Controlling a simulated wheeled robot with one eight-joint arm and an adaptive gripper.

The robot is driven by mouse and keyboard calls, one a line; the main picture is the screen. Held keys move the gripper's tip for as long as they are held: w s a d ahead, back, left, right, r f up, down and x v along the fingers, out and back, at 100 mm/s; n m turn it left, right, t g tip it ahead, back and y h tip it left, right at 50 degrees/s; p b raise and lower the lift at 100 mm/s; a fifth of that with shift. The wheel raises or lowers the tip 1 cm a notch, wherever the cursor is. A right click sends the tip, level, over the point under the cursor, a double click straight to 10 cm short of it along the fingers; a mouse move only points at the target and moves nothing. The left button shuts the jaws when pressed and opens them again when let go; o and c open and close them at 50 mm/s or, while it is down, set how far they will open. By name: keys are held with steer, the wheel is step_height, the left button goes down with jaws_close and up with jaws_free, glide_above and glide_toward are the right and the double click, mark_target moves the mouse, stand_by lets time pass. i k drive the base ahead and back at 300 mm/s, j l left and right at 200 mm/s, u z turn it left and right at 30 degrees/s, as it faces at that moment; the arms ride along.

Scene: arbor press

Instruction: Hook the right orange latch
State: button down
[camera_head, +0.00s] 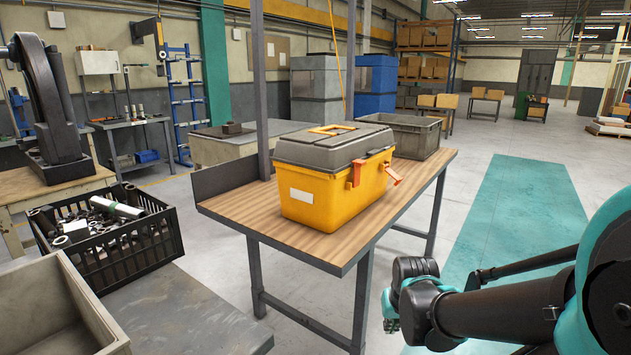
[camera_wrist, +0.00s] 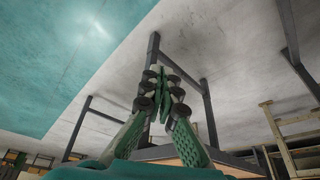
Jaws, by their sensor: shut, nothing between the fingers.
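A yellow toolbox (camera_head: 330,195) with a grey lid (camera_head: 333,147) stands on a wooden-topped table. The lid is down. The right orange latch (camera_head: 393,174) sticks outward from the box's right-hand side. The other orange latch (camera_head: 357,172) lies close against the box, nearer the front corner. My gripper (camera_head: 391,308) is low at the lower right, in front of the table and apart from the box. In the wrist view my gripper's fingers (camera_wrist: 165,85) are together and empty. Neither latch is clearly visible in the wrist view.
The table (camera_head: 322,240) has a bare strip right of the box; its legs (camera_wrist: 207,118) show in the wrist view. A grey bin (camera_head: 425,140) stands behind the toolbox. A black crate (camera_head: 130,255) of parts is at left. The floor with a teal strip (camera_head: 520,210) is clear at right.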

mark_target(388, 170)
steer(key=i+l, duration=0.4)
steer(key=l, duration=0.15)
steer(key=i+l, duration=0.4)
steer(key=l, duration=0.15)
